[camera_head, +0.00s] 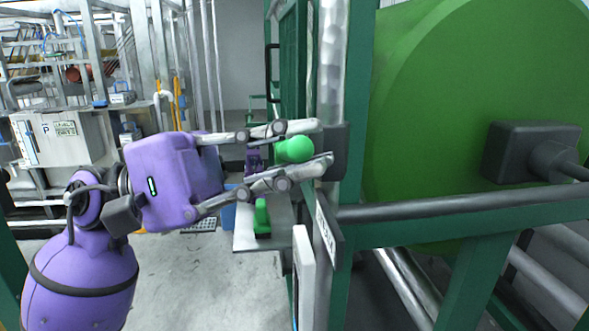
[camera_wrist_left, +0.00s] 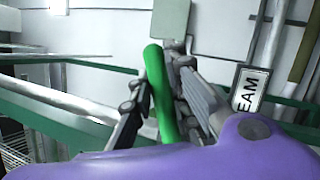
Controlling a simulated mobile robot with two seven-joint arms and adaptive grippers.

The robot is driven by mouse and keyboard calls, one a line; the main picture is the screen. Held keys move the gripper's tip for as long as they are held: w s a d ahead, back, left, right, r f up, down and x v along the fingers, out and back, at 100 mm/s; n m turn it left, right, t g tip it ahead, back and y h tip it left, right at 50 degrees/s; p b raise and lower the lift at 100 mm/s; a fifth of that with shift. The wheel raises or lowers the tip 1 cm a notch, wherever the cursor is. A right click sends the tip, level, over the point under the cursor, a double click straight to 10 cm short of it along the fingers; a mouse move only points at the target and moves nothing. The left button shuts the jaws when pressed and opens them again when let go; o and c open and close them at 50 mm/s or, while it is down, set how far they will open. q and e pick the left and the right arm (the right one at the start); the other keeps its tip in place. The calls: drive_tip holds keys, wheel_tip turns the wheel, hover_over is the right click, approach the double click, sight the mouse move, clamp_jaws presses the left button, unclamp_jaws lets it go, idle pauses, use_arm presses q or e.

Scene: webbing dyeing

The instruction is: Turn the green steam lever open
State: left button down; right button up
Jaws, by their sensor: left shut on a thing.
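The green steam lever (camera_head: 294,149) shows in the head view as a rounded green knob between the fingers of my left gripper (camera_head: 322,146). In the left wrist view the lever (camera_wrist_left: 160,90) is a long green bar, tilted slightly, running between the two fingers. My left gripper is shut on it, one finger on each side. The lever's mount is largely hidden behind the fingers. A sign reading "EAM" (camera_wrist_left: 250,91) stands to the right of the lever in the left wrist view; its first letters are hidden. My right gripper is not in view.
A green frame post (camera_head: 352,190) and a grey rail (camera_head: 465,208) stand just right of the gripper, before a large green drum (camera_head: 450,80). A small shelf (camera_head: 255,240) bears a green item (camera_head: 262,218) below. Open floor (camera_head: 200,285) lies at lower left.

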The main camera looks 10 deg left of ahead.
use_arm(q)
drive_tip(key=shift+w+a+r+n+t+h+p, duration=0.2)
drive_tip(key=shift+r+n+t, duration=0.25)
drive_tip(key=shift+n, duration=0.45)
drive_tip(key=shift+w+d+r+n+t+h+p, duration=0.15)
drive_tip(key=shift+w+r+n+t, duration=0.25)
drive_tip(key=shift+n, duration=0.5)
drive_tip(key=shift+a+r+n, duration=0.1)
drive_tip(key=shift+r+n, duration=0.1)
drive_tip(key=shift+n, duration=0.1)
